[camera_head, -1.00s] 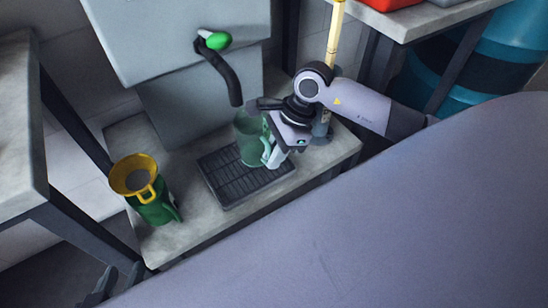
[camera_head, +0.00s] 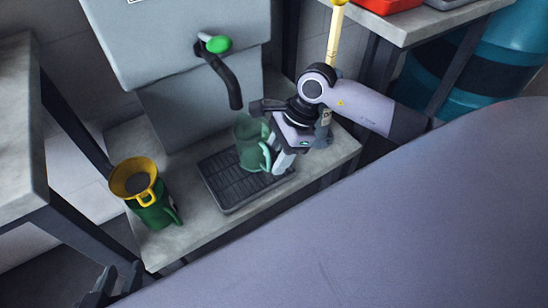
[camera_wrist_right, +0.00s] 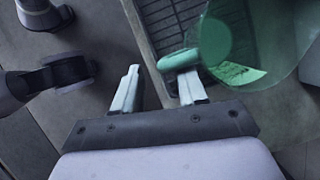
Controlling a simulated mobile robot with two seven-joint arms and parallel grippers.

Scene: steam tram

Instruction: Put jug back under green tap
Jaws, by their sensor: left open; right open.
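The translucent green jug (camera_head: 246,150) stands upright on the dark slatted drip tray (camera_head: 226,184), below the spout of the green-knobbed tap (camera_head: 217,45). Its handle (camera_head: 267,158) faces right, toward my right gripper. My right gripper (camera_head: 280,163) is open beside the handle. In the right wrist view, the jug (camera_wrist_right: 255,40) is at upper right, and its handle (camera_wrist_right: 178,60) lies by the tip of the right-hand finger of my right gripper (camera_wrist_right: 158,85); I cannot tell whether they touch. My left gripper (camera_head: 110,285) is partly visible at lower left, open and away from the jug.
A green can with a yellow funnel (camera_head: 135,180) stands at the left of the concrete bench (camera_head: 180,235). A yellow pole (camera_head: 335,40) rises behind my right wrist. A table corner (camera_head: 20,140) is at far left. Bare bench lies in front of the tray.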

